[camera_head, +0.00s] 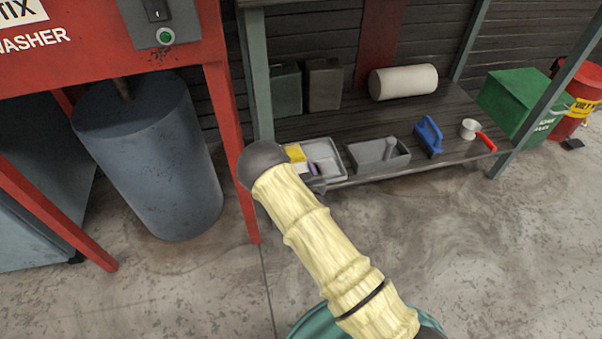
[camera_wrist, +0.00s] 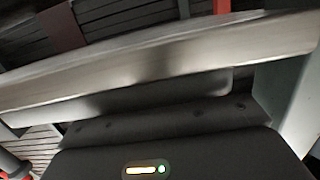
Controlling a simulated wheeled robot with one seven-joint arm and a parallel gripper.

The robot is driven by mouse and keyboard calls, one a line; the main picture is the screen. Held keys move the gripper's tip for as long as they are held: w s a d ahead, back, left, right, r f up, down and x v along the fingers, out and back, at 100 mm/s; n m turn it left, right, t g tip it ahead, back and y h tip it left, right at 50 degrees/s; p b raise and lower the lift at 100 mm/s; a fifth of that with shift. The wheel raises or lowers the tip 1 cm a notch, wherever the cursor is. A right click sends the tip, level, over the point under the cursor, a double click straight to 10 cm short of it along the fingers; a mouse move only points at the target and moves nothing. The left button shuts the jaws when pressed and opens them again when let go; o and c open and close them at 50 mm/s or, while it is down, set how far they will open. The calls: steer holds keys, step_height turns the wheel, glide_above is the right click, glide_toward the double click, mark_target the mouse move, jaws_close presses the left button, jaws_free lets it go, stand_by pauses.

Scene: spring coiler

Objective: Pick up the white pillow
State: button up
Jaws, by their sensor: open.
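The white pillow (camera_head: 403,82) is a pale, roll-shaped cushion lying on its side on the dark slatted shelf (camera_head: 440,112), near the back. Nothing touches it in the head view. My arm in its pale yellow sleeve reaches up from the bottom, left of the pillow. My gripper is hidden in the head view. In the wrist view, the dark body of my gripper (camera_wrist: 165,140) fills the bottom and its fingertips are not clear. It is open, and no pillow is seen in it. A blurred pale grey bar crosses in front of it.
A grey tray (camera_head: 325,157), grey bin (camera_head: 380,158), blue holder (camera_head: 428,138) and white cup (camera_head: 468,128) line the shelf front. Dark boxes (camera_head: 322,85) stand left of the pillow. A green box (camera_head: 515,100) stands right. Shelf posts flank the opening; floor in front is clear.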

mark_target(300, 169)
steer(key=shift+c, duration=0.4)
steer(key=c, duration=0.5)
steer(key=shift+c, duration=0.2)
step_height(300, 169, up, 10)
steer(key=p, duration=0.6)
steer(key=shift+p, duration=0.4)
